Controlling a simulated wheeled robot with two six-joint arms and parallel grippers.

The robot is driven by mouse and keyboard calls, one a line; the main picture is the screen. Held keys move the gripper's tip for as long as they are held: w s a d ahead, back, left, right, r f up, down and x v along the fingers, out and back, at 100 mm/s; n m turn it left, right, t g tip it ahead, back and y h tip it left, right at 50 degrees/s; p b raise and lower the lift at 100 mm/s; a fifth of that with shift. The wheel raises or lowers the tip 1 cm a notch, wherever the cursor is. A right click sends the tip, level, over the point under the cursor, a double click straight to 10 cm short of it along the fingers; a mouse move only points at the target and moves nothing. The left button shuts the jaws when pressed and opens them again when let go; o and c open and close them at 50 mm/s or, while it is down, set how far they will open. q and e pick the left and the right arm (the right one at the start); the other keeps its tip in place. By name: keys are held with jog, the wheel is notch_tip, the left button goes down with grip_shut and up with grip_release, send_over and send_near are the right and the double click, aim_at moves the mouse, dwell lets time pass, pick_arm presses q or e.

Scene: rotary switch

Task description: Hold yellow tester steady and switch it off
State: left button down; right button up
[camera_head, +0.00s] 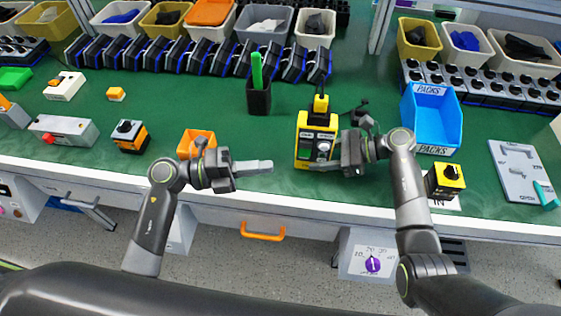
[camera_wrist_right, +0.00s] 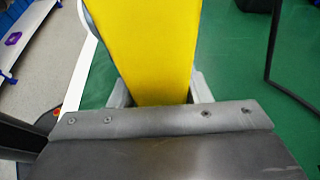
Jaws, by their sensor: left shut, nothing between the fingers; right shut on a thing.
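The yellow tester (camera_head: 316,139), with a dark front panel and a light round knob, stands upright on the green bench. My right gripper (camera_head: 322,166) is at its right side and shut on it. In the right wrist view the yellow tester (camera_wrist_right: 155,45) fills the space between the fingers of my right gripper (camera_wrist_right: 158,92). My left gripper (camera_head: 270,166) is shut and empty, to the left of the tester, its fingers pointing right towards it and apart from it. The knob's exact setting is too small to read.
An orange bin (camera_head: 196,143) sits behind my left gripper, and a black holder (camera_head: 259,99) with a green item stands behind left. A blue bin (camera_head: 432,117) and a small yellow-black switch box (camera_head: 446,180) lie to the right. The green bench (camera_head: 245,137) is bare left of the tester.

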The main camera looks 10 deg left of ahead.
pick_arm(q)
jog(key=shift+v, duration=1.7)
jog(key=shift+r, duration=0.1)
pick_arm(e)
jog(key=o, duration=1.1)
